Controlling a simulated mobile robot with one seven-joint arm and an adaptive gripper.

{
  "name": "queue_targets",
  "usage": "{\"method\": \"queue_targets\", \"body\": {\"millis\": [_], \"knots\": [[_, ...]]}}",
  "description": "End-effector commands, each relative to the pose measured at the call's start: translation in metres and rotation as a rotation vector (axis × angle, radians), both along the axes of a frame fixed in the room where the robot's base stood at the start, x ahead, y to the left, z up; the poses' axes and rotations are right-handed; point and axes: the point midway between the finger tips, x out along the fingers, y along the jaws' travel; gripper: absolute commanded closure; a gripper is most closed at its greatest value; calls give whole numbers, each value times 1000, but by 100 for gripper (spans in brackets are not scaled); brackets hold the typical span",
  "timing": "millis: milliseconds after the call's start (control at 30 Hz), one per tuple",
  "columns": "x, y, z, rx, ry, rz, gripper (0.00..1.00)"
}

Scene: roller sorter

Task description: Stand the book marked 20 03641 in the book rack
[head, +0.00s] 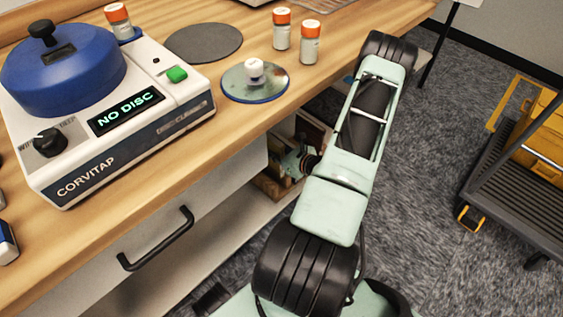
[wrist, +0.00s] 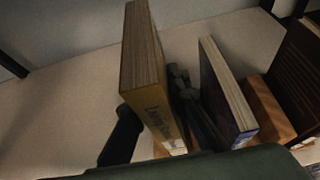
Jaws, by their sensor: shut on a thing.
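In the wrist view a thick yellow book (wrist: 158,85) stands on edge, tilted, between the two fingers of my gripper (wrist: 152,100). One dark finger is on each side of it, and the gripper is shut on it. Its spine lettering is too dark and blurred to read, so I cannot confirm 20 03641. The wooden book rack (wrist: 267,104) shows in part to the right and also in the head view (head: 272,188), low under the desk. Whether the held book touches the rack is hidden.
The pale shelf (wrist: 60,105) is clear to the left. Overhead is the wooden desk (head: 245,125) with a drawer handle (head: 155,240).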

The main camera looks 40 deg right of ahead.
Motion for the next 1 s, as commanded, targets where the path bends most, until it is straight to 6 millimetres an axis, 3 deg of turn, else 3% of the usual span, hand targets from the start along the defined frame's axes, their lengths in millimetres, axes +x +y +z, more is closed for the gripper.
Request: {"method": "queue_targets", "body": {"millis": [100,333,567,767,1000], "knots": [[0,0,-7,1,0,0,100],[0,0,-51,2,0,-1,100],[0,0,-69,1,-1,0,100],[0,0,-98,1,-1,0,100],[0,0,-100,-1,-1,0,100]]}}
